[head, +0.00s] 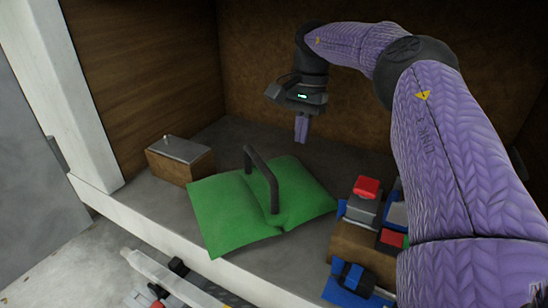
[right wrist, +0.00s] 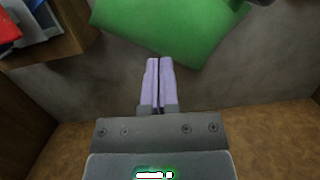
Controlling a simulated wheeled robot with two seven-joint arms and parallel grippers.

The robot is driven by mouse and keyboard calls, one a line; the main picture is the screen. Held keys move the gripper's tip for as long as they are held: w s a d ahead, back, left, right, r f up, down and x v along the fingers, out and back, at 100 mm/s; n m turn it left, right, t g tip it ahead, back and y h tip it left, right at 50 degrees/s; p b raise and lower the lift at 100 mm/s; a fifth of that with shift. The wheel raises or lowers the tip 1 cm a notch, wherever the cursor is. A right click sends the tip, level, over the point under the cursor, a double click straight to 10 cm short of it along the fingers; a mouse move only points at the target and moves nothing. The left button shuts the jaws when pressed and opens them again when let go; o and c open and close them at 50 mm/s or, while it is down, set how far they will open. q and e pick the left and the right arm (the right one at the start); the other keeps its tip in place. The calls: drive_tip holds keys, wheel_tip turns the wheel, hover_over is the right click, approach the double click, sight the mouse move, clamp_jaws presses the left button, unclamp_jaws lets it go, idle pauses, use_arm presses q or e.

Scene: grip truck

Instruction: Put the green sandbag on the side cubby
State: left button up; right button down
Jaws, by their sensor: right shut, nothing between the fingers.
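The green sandbag (head: 231,206) lies on the grey floor of the cubby (head: 215,140), near its front edge. Its dark handle (head: 262,178) stands up in an arch over the middle. My right gripper (head: 301,140) is shut and empty, pointing down behind the sandbag and apart from it. In the right wrist view the closed fingers (right wrist: 159,62) sit just below the edge of the sandbag (right wrist: 165,28). A dark bit of the handle shows at the top right there. My left gripper is not in view.
A wooden box with a grey lid (head: 180,158) stands left of the sandbag. A wooden crate (head: 352,245) with red, blue and grey clamps stands to the right. More items lie below the front ledge. The cubby floor behind the sandbag is clear.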

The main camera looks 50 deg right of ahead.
sight(275, 178)
drive_tip(key=a, duration=0.3)
drive_tip(key=s+a+b, duration=0.1)
drive_tip(key=a, duration=0.3)
drive_tip(key=s+a+b, duration=0.1)
drive_tip(key=a, duration=0.2)
drive_tip(key=shift+s+a+f, duration=0.25)
drive_tip(key=shift+a+f, duration=0.05)
drive_tip(key=shift+f, duration=0.1)
drive_tip(key=shift+f+b, duration=0.35)
drive_tip(key=shift+b, duration=0.1)
drive_tip(key=shift+f, duration=0.1)
drive_tip(key=shift+s, duration=0.15)
drive_tip(key=shift+d, duration=0.1)
